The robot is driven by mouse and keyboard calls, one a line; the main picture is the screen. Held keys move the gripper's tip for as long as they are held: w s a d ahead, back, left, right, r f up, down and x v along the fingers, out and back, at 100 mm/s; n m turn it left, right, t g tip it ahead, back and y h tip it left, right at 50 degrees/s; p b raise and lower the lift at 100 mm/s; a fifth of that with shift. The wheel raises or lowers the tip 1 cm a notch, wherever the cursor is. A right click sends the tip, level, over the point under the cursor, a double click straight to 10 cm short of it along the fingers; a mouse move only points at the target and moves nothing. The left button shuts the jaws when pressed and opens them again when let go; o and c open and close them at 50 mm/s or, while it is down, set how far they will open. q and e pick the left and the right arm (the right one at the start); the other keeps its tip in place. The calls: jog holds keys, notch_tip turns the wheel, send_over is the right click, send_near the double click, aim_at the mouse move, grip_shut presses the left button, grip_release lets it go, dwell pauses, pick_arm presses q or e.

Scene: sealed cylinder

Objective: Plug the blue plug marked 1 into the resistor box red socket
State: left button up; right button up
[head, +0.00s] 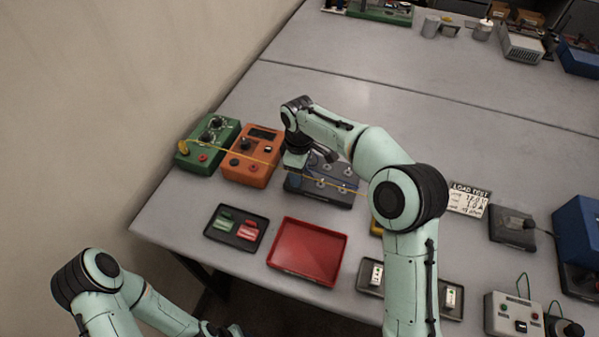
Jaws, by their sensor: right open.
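A green box (222,137) with two dark dials and a small red spot, perhaps a socket (203,157), stands at the left of the table. I cannot read which box is the resistor box. An orange box (263,146) with a dark display stands beside it, also with a red spot. I cannot make out a blue plug marked 1. My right gripper (295,162) is open and points down over the left edge of a blue-grey box (322,192) with several pale knobs. My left gripper (224,331) is at the bottom edge, partly cut off.
A yellow cable (262,160) runs from the green box across the orange box towards the blue-grey box. A black tray (214,236) holds green and red pieces. An empty red tray (306,275) lies at the front. My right arm hides part of the table.

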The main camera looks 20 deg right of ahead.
pick_arm(q)
jog(key=shift+w+r, duration=0.2)
pick_arm(e)
grip_shut()
pick_arm(q)
jog(key=shift+r, duration=0.1)
pick_arm(e)
jog(key=shift+r, duration=0.1)
jog(key=shift+r+p, duration=1.45)
jog(key=shift+r, duration=1.1)
pick_arm(q)
jog(key=shift+t, duration=0.3)
jog(key=shift+w+r, duration=1.9)
jog(key=shift+r, duration=0.05)
pick_arm(e)
jog(key=shift+s+a+r, duration=0.1)
jog(key=shift+s+r, duration=0.1)
jog(key=shift+r, duration=0.35)
